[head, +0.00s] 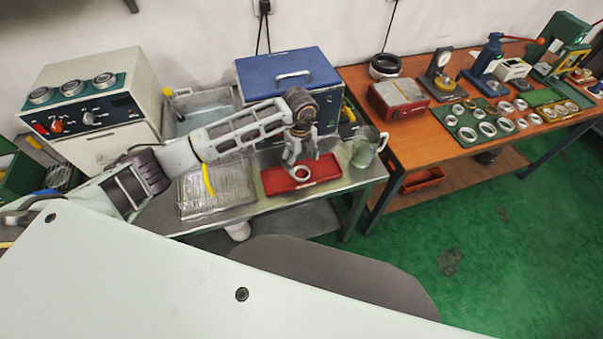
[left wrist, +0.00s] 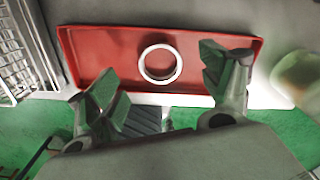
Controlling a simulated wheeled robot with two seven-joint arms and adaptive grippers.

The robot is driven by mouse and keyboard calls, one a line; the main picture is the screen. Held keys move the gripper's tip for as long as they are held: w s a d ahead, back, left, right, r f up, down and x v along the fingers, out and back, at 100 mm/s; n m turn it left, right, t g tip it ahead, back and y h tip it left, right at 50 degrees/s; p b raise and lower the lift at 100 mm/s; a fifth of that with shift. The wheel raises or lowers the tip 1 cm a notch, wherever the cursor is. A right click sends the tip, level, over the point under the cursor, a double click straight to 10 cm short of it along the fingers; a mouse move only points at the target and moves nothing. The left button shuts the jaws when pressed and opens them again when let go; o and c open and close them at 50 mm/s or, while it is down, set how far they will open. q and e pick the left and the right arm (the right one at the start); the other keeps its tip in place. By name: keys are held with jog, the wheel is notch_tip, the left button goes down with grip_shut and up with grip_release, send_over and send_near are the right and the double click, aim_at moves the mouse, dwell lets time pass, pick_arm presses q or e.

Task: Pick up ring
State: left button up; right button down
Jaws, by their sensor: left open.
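A single pale metal ring (head: 301,173) lies flat in a shallow red tray (head: 271,183) on the grey bench. In the left wrist view the ring (left wrist: 160,47) lies near the middle of the red tray (left wrist: 85,55). My left gripper (head: 298,165) points down over the tray, just above the ring. In the left wrist view its two fingers (left wrist: 163,90) are spread apart, one on each side of the ring's position, with nothing between them. I cannot tell the exact height above the ring. My right gripper is in neither view.
A glass jug (head: 364,148) stands just right of the tray. A wire rack (head: 217,190) lies to the left, and a blue-lidded box (head: 288,72) stands behind. An orange table (head: 420,148) at right holds a green board (head: 490,122) with several rings.

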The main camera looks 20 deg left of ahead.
aim_at(301, 172)
pick_arm(q)
jog(key=f, duration=0.3)
jog(key=shift+s+d+f+p, duration=0.2)
jog(key=shift+s+d+p, duration=0.05)
jog(key=shift+s+p, duration=0.1)
jog(key=shift+f, duration=0.65)
jog(key=shift+w+f, duration=0.1)
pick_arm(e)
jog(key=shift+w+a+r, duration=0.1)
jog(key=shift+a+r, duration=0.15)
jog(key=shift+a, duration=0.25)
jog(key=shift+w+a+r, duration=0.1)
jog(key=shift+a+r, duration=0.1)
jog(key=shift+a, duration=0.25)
